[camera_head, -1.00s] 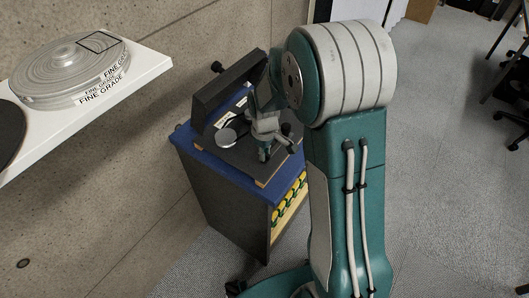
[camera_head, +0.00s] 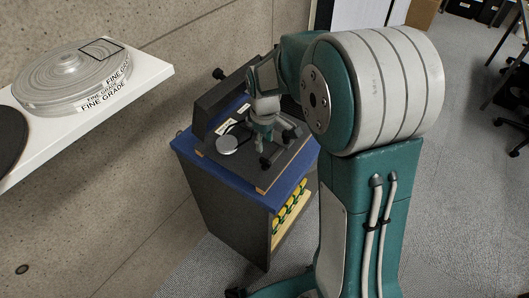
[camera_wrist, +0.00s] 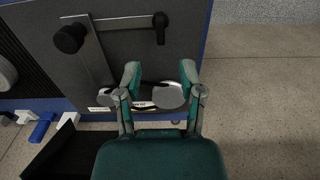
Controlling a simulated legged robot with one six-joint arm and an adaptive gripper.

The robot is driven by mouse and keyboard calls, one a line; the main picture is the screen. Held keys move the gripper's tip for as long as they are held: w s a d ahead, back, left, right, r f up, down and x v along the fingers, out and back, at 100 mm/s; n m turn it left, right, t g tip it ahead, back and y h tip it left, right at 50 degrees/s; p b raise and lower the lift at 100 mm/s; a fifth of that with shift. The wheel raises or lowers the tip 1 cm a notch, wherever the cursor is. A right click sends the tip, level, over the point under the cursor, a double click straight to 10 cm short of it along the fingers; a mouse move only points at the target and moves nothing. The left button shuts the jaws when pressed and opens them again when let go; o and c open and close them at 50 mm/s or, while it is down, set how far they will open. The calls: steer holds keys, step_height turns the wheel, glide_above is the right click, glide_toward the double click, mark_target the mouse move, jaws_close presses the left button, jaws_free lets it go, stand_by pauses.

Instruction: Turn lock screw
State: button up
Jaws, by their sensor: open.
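The dark faceting machine (camera_head: 232,170) sits on a blue-topped cabinet. In the wrist view, a metal bar (camera_wrist: 122,23) lies across its dark plate, with a round black knob (camera_wrist: 69,38) at the left end and a smaller black handle (camera_wrist: 160,27) at the right. I cannot tell which of these is the lock screw. My gripper (camera_wrist: 160,75) is open, its two teal fingers pointing at the plate, below the black handle in the picture. A pale round part (camera_wrist: 168,96) shows between the fingers. In the head view my gripper (camera_head: 264,132) is over the plate, partly hiding the fittings.
A silver disc (camera_head: 227,144) lies on the plate's left side. The blue-topped cabinet (camera_head: 204,196) has several yellow and green items on its open side. A white shelf (camera_head: 148,75) with a lap labelled FINE GRADE (camera_head: 70,78) juts from the wall at left.

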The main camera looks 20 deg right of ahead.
step_height(320, 180, up, 4)
steer(key=shift+f, duration=0.15)
stand_by(0.5)
